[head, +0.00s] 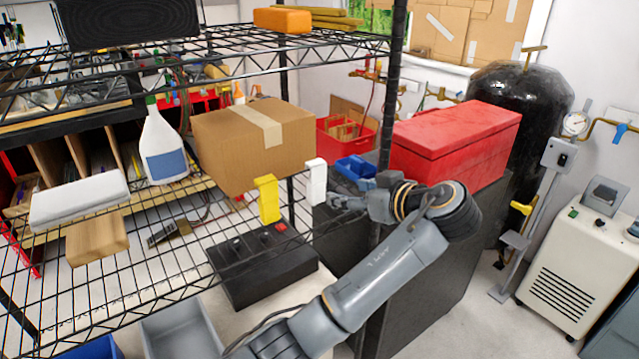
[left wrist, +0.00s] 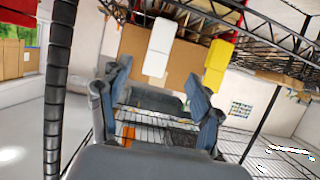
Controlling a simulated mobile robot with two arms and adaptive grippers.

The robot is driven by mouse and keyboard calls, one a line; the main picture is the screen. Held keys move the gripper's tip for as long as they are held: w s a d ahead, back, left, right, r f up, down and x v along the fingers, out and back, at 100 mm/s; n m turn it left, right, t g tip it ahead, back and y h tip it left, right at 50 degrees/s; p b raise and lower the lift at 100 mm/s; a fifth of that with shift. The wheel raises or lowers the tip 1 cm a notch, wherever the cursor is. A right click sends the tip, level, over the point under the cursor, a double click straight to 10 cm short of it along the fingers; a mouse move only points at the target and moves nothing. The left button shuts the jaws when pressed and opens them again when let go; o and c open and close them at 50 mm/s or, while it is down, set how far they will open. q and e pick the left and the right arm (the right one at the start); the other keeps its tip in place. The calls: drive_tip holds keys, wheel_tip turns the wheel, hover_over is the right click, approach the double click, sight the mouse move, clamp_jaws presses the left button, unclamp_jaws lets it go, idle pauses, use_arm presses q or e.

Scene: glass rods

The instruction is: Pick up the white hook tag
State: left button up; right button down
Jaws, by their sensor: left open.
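The white hook tag (head: 316,180) hangs at the edge of the wire shelf, right of the cardboard box. In the left wrist view the white hook tag (left wrist: 159,47) is ahead of my fingers, its lower end lined up with the gap between them. A yellow hook tag (head: 267,198) hangs to its left in the head view; it also shows in the wrist view (left wrist: 217,65). My left gripper (head: 336,201) is open and empty, just right of the white tag's lower end. In the wrist view its fingers (left wrist: 162,88) are spread wide. My right gripper is not in view.
A black shelf post (head: 392,85) rises close to my left arm. A red toolbox (head: 455,145) is behind the arm.

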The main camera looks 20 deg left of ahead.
sight(320, 189)
use_arm(q)
drive_tip(key=p+x, duration=0.1)
drive_tip(key=x, duration=0.5)
drive_tip(key=shift+w+a+f+p, duration=0.2)
drive_tip(key=shift+a+p, duration=0.05)
drive_tip(key=shift+p, duration=0.05)
drive_tip(key=shift+w+a+p, duration=0.15)
drive_tip(key=shift+a+p, duration=0.05)
drive_tip(key=shift+p, duration=0.1)
drive_tip(key=p+x, duration=0.1)
drive_tip(key=x, duration=0.1)
drive_tip(key=p+x, duration=0.1)
drive_tip(key=x, duration=0.1)
drive_tip(key=shift+w+a+f, duration=0.1)
drive_tip(key=shift+a+f, duration=0.2)
drive_tip(key=shift+f, duration=0.1)
drive_tip(key=shift+d, duration=0.1)
drive_tip(key=shift+c, duration=1.1)
drive_tip(key=c, duration=0.9)
